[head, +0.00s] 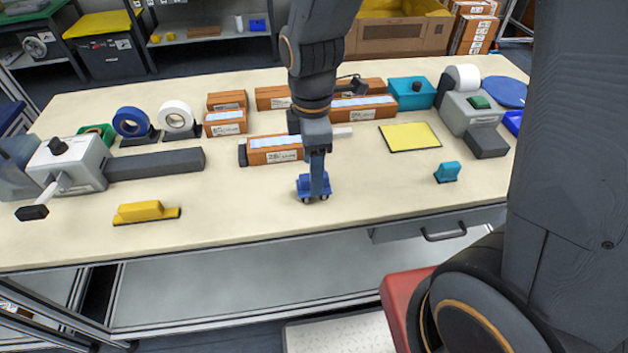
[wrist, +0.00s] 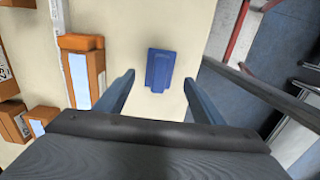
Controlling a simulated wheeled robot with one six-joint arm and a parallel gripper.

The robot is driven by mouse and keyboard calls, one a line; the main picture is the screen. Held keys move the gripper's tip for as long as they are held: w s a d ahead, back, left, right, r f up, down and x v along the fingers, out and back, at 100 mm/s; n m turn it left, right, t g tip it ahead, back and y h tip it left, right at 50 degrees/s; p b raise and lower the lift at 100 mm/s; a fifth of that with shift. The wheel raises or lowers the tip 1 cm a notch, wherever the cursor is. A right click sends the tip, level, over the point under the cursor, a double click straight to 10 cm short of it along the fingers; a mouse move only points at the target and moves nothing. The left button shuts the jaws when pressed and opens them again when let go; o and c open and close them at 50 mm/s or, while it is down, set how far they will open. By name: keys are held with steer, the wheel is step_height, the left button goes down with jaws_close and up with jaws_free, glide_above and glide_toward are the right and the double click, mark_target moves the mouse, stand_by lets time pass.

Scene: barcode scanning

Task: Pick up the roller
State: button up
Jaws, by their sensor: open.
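A small blue wheeled piece, which looks like the roller (head: 303,187), stands on the table near its front edge, with small dark wheels under it. In the head view my gripper (head: 319,176) points down right over it and hides part of it. In the wrist view the roller (wrist: 160,68) lies between and a little beyond the tips of the two spread fingers. My gripper (wrist: 160,78) is open, with a gap on each side of the roller. I cannot tell whether the fingers have come down around it.
Orange-brown boxes (head: 272,153) lie just behind the roller. A yellow block tool (head: 146,212) is at front left and a teal piece (head: 447,172) at right. A yellow pad (head: 410,136) lies behind the teal piece. The tabletop (head: 250,205) beside the roller is clear.

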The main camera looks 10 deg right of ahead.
steer(key=shift+d+f+p, duration=0.2)
steer(key=shift+f+p, duration=0.35)
steer(key=shift+f, duration=1.6)
steer(key=c, duration=1.2)
